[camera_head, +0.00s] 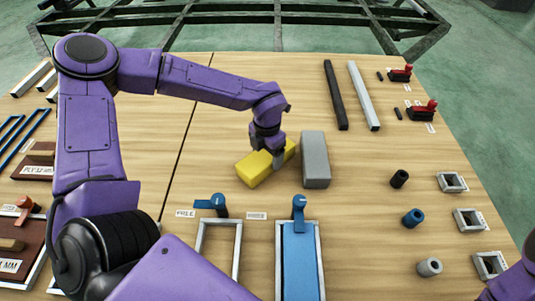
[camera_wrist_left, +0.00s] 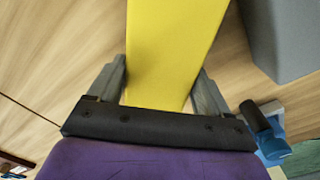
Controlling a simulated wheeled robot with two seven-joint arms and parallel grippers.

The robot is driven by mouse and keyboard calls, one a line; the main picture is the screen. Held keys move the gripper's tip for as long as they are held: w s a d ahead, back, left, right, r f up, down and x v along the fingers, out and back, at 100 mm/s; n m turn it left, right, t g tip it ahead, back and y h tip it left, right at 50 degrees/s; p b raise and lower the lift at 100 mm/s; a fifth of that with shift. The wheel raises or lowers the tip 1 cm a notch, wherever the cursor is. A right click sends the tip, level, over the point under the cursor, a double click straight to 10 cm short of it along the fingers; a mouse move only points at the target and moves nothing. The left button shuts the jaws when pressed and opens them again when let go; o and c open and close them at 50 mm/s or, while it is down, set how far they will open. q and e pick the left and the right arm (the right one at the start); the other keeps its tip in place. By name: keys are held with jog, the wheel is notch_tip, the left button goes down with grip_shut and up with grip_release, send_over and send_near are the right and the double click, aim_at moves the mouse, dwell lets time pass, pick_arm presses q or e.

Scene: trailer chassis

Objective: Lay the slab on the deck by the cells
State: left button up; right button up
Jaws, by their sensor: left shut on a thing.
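A yellow block (camera_head: 255,172) lies at a slant in the middle of the wooden deck (camera_head: 370,215). My left gripper (camera_head: 270,155) comes down over it from above. In the left wrist view the yellow block (camera_wrist_left: 172,45) runs between the two fingers, and the gripper is shut on it. I cannot tell whether the block touches the deck. A grey block (camera_head: 315,160) stands just right of it, apart from it; its side also shows in the left wrist view (camera_wrist_left: 288,40). A blue slab (camera_head: 300,265) sits in a metal frame at the front. My right gripper is out of view.
An empty metal frame (camera_head: 218,245) labelled FREE is left of the blue slab, with blue clamps (camera_head: 219,203) behind. Black and silver bars (camera_head: 363,95) lie at the back right. Cylinders (camera_head: 413,218) and square sockets (camera_head: 468,220) line the right side.

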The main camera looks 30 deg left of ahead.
aim_at(267, 153)
pick_arm(q)
jog(key=o, duration=1)
jog(key=shift+f, duration=0.1)
notch_tip(267, 153, up, 12)
jog(key=p, duration=0.4)
jog(key=shift+r+p, duration=0.2)
jog(key=shift+p, duration=0.2)
